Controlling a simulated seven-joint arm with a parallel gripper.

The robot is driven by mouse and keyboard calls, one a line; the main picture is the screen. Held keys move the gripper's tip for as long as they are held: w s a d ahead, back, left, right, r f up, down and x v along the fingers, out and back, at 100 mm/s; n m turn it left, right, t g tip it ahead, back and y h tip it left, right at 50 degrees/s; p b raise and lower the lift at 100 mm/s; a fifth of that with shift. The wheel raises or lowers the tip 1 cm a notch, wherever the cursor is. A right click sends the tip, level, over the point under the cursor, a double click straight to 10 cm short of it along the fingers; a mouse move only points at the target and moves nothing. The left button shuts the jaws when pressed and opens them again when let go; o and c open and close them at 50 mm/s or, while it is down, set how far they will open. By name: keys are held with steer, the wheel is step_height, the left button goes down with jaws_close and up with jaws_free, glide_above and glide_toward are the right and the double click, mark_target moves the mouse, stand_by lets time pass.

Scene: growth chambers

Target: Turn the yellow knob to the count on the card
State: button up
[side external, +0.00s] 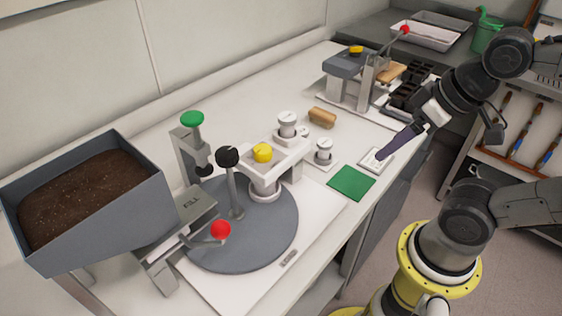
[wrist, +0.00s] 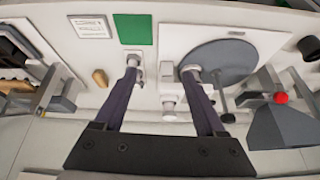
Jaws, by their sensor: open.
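A yellow knob (side external: 263,152) tops a white fixture over the grey round plate. A second yellow cap or knob (side external: 356,49) sits on a grey block at the back; I cannot tell from the pictures which one is meant. A white card (side external: 376,160) lies near the table's front edge, and it also shows in the wrist view (wrist: 91,27); its print is too small to read. My gripper (side external: 381,155) is open and empty, its dark fingers above the card area in the side view. In the wrist view my gripper (wrist: 161,68) points down with its fingers spread apart.
A green mat (side external: 351,183) lies beside the card. A soil bin (side external: 150,215), red-knobbed lever (side external: 221,230), black-knobbed lever (side external: 228,157) and green-knobbed post (side external: 192,119) stand at left. White-and-grey cylinders (side external: 287,124) and a tan roll (side external: 322,117) stand between the stations.

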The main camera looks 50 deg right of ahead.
steer(key=shift+w+r+n, duration=0.1)
steer(key=shift+w+n, duration=0.05)
steer(key=shift+n, duration=0.15)
steer(key=w+a+r+n+g, duration=0.1)
steer(key=w+r+n, duration=0.4)
steer(key=n, duration=0.5)
steer(key=w+a+r+n+g, duration=0.1)
steer(key=w+r+n+g, duration=0.15)
steer(key=r+n, duration=0.65)
steer(key=n+g, duration=0.2)
steer(key=n, duration=0.8)
glide_above(262, 149)
step_height(262, 149, down, 7)
steer(key=shift+h, duration=0.3)
step_height(262, 149, down, 13)
steer(key=shift+w+f, duration=0.1)
